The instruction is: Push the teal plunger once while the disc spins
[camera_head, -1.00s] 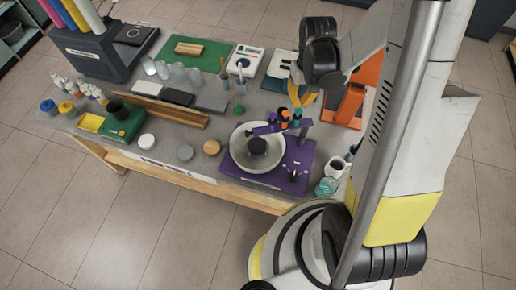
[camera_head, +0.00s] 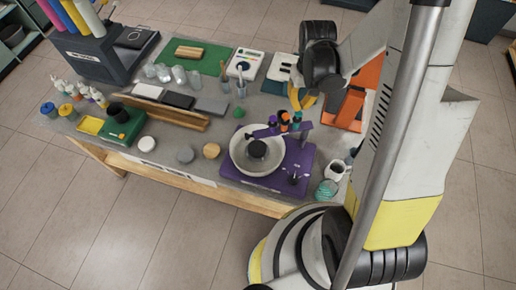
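The spin machine has a purple base (camera_head: 296,160) at the front right of the table. A pale round bowl (camera_head: 236,160) with a dark hub (camera_head: 257,150) sits on it. A purple bracket (camera_head: 303,127) reaches over the bowl's far rim and carries purple, orange and teal-and-dark plungers (camera_head: 297,117). These are small, and I cannot tell how far each is pressed. I cannot tell whether the disc in the bowl turns. My arm's black joint (camera_head: 320,64) hangs over the back right of the table.
A teal-striped jar (camera_head: 326,190) and a white cup (camera_head: 336,169) stand right of the machine. Round pucks (camera_head: 211,151) lie left of it.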

